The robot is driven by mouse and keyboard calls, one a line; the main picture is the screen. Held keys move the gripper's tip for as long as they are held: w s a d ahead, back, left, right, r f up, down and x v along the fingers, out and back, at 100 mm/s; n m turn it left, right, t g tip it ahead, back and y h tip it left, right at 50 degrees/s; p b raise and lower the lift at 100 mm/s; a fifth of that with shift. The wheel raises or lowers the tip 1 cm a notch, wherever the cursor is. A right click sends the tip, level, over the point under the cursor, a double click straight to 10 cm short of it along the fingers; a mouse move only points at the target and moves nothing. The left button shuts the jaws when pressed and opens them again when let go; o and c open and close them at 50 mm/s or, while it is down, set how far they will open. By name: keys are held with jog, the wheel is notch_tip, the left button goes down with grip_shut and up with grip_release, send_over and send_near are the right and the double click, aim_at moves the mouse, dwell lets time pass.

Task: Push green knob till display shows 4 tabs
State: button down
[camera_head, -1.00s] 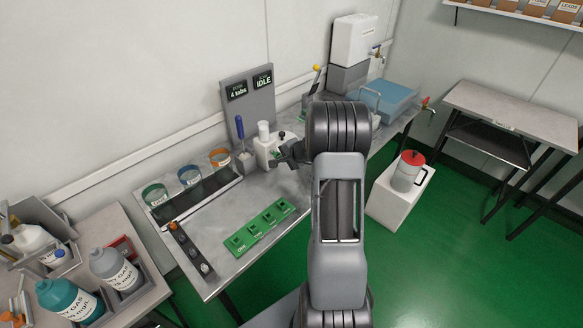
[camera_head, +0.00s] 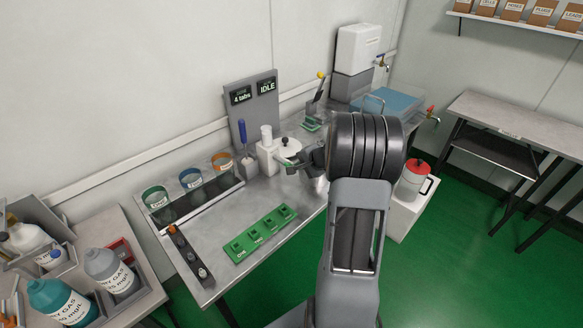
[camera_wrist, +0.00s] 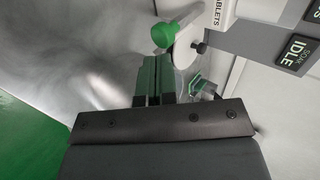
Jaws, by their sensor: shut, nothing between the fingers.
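In the head view my gripper (camera_head: 284,161) is beside the white tablet dispenser (camera_head: 266,158), and I cannot make out the knob. The display (camera_head: 242,96) on the grey panel reads "4 tabs". The dispenser's TABLETS label (camera_wrist: 218,12) shows in the wrist view.
A second display (camera_head: 267,86) reads IDLE. A blue-handled tool (camera_head: 242,131) stands left of the dispenser, near several coloured cups in a row. A green tray (camera_head: 262,234) lies at the bench front. A white tank (camera_head: 358,48) stands farther back. Bare bench separates the tray and dispenser.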

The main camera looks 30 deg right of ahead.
jog(key=a+v, duration=0.1)
jog(key=v, duration=0.5)
jog(key=shift+d+r, duration=0.15)
jog(key=shift+d, duration=0.05)
dwell(0.4)
jog(key=s+a+n+g+p, duration=0.2)
jog(key=s+a+n+g, duration=0.4)
jog(key=s+a, duration=0.4)
jog(key=s+a+r+n+h+p, duration=0.1)
jog(key=s+a+r+n+p, duration=0.1)
jog(key=a, duration=0.5)
jog(key=s+a+r+n+h+p, duration=0.1)
jog(key=s+a+r+n+p, duration=0.1)
jog(key=s+a+r+n, duration=0.3)
notch_tip(320, 180, up, 4)
jog(key=shift+a+n, duration=0.9)
jog(key=shift+n, duration=0.3)
